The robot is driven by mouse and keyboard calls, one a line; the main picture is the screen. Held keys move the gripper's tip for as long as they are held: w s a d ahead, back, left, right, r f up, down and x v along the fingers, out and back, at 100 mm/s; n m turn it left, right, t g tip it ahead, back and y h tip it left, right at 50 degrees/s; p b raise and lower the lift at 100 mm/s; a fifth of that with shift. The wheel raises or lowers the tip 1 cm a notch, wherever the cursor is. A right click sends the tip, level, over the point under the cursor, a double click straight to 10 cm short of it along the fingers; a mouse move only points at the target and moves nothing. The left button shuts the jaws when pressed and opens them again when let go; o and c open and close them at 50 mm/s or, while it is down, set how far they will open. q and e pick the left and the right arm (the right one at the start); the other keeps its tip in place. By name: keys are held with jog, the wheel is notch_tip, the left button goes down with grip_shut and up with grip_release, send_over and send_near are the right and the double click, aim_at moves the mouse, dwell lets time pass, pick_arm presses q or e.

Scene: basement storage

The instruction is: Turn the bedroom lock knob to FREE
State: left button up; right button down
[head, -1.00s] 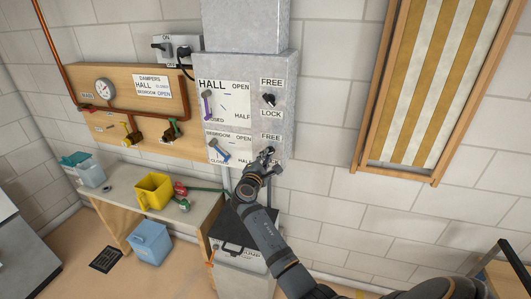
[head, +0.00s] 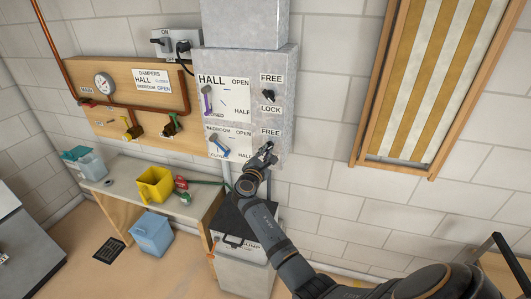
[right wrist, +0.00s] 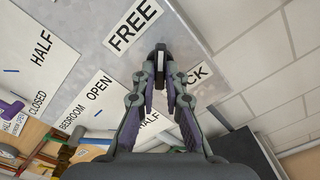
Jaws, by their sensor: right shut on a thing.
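The bedroom lock knob is small and dark and sits low on the right of the grey metal duct, below the lower FREE label (head: 270,132). My right gripper (head: 265,153) is shut on the knob and mostly hides it in the head view. In the right wrist view, the closed fingertips (right wrist: 161,60) are between the FREE label (right wrist: 132,25) and the partly covered LOCK label (right wrist: 197,74). I cannot tell exactly which way the knob points. My left gripper is not in view.
The hall lock knob (head: 268,95) is above. The purple hall lever (head: 206,98) and blue bedroom lever (head: 218,146) are to the left. A lidded bin (head: 243,242) stands below, beside a bench (head: 123,184) holding a yellow container (head: 156,184). A striped deckchair (head: 425,70) hangs at right.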

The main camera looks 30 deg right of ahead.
jog(key=c, duration=1.4)
grip_release()
jog(key=shift+s+a+f, duration=0.1)
jog(key=shift+s+a, duration=0.15)
jog(key=shift+a, duration=0.05)
jog(key=v, duration=0.6)
jog(key=shift+s+a, duration=0.25)
jog(key=shift+a, duration=0.05)
jog(key=shift+d, duration=0.1)
